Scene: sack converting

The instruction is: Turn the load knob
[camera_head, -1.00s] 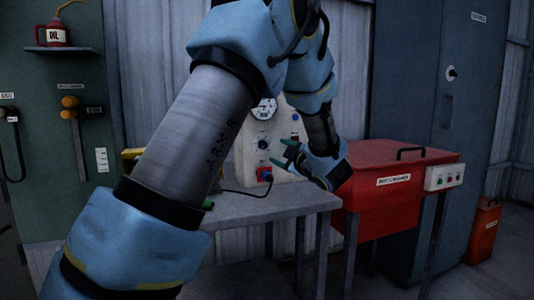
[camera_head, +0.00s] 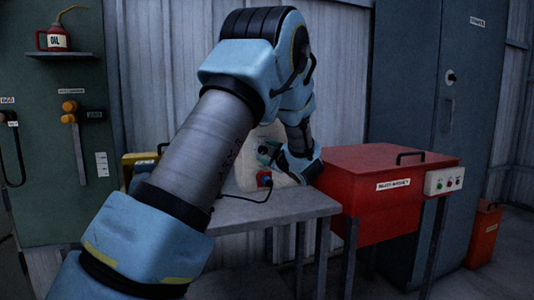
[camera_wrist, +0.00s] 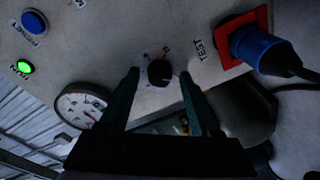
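The load knob appears to be the small round black knob (camera_wrist: 160,72) on the pale panel (camera_wrist: 120,35), with marks around it, in the wrist view. My gripper (camera_wrist: 158,78) is open, its two dark fingers either side of the knob in that view. I cannot tell whether the fingertips touch it or the panel. In the head view my gripper (camera_head: 272,158) is at the panel's front (camera_head: 246,178), and the knob is hidden there behind my arm and gripper.
On the panel are a blue plug (camera_wrist: 262,50) in a red socket, a round gauge (camera_wrist: 80,108), a lit green button (camera_wrist: 24,67) and a blue button (camera_wrist: 34,22). A grey table (camera_head: 265,208) stands below. A red lidded box (camera_head: 385,205) stands close at right.

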